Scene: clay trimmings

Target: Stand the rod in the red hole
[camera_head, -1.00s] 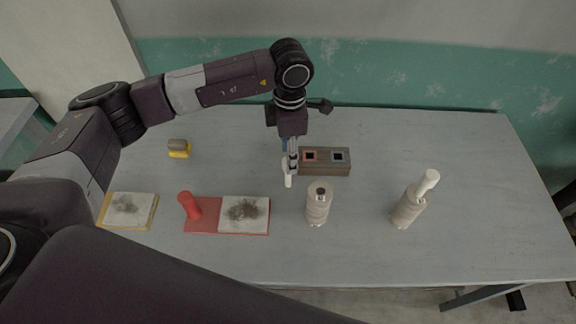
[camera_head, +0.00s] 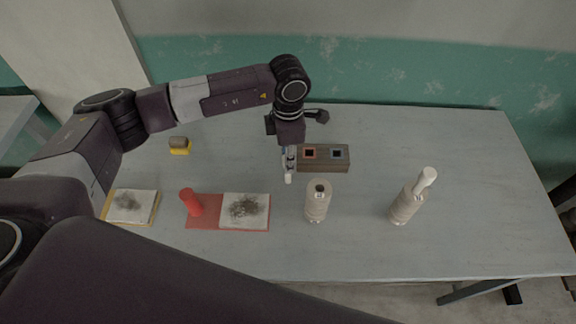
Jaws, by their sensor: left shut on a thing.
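My left gripper (camera_head: 289,163) points down just left of the wooden block and is shut on a pale rod (camera_head: 288,179), whose white lower end shows below the fingers. The rod looks close to upright; its upper part is hidden by the fingers. The brown block (camera_head: 324,166) has two square dark holes on top. The red-rimmed hole (camera_head: 310,153) is on the left, nearer the gripper, and a blue-grey-rimmed hole (camera_head: 337,153) is on the right. The rod is beside the block, not over the red hole. My right gripper is not in view.
A red cylinder (camera_head: 191,201) and clay-strewn tiles (camera_head: 246,203) lie front left. A yellow-brown object (camera_head: 180,146) sits back left.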

